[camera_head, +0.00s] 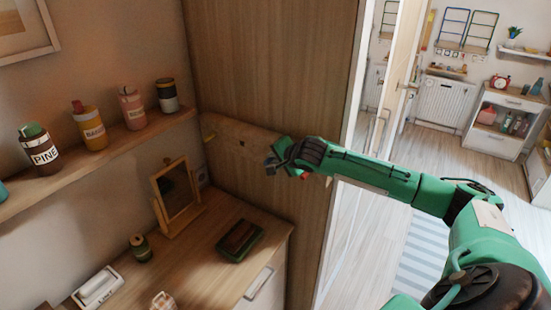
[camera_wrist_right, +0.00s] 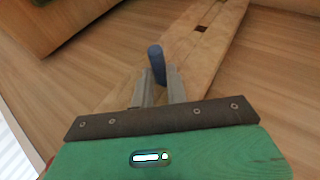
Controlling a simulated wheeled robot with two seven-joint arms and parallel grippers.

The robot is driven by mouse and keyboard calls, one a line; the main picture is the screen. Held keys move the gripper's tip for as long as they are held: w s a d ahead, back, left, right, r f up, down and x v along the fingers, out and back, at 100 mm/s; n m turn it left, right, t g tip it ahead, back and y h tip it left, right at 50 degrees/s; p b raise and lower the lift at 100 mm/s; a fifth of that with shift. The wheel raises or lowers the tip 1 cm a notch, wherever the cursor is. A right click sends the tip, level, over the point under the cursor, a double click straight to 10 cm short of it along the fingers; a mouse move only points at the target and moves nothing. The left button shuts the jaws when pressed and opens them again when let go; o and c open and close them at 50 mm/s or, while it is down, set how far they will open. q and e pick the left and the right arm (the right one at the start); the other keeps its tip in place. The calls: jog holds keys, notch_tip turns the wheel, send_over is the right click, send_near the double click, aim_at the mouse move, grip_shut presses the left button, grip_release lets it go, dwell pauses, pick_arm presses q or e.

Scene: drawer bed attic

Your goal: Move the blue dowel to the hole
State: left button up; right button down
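The blue dowel (camera_wrist_right: 156,62) shows in the right wrist view between the two grey fingertips of my right gripper (camera_wrist_right: 160,82). The fingers sit close on both sides of it, and its far end sticks out past them. In the head view my right gripper (camera_head: 273,163) is at the right end of a wooden board (camera_head: 225,131) fixed along the wood panel. A dark square hole (camera_head: 241,143) is in the board, left of the gripper; it also shows in the right wrist view (camera_wrist_right: 201,28), beyond the dowel and to its right. My left gripper is not in view.
A yellow peg (camera_head: 210,137) sticks out at the board's left end. Below are a dresser top (camera_head: 200,258), a small mirror (camera_head: 177,195) and a dark green tray (camera_head: 239,240). Labelled jars stand on a wall shelf (camera_head: 110,155). A doorway opens at right.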

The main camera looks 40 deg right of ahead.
jog(key=c, duration=2)
grip_release()
grip_shut()
jog(key=s+a, duration=0.2)
jog(key=a, duration=0.3)
jog(key=shift+s+a, duration=0.2)
jog(key=shift+a, duration=0.15)
jog(key=shift+a, duration=0.2)
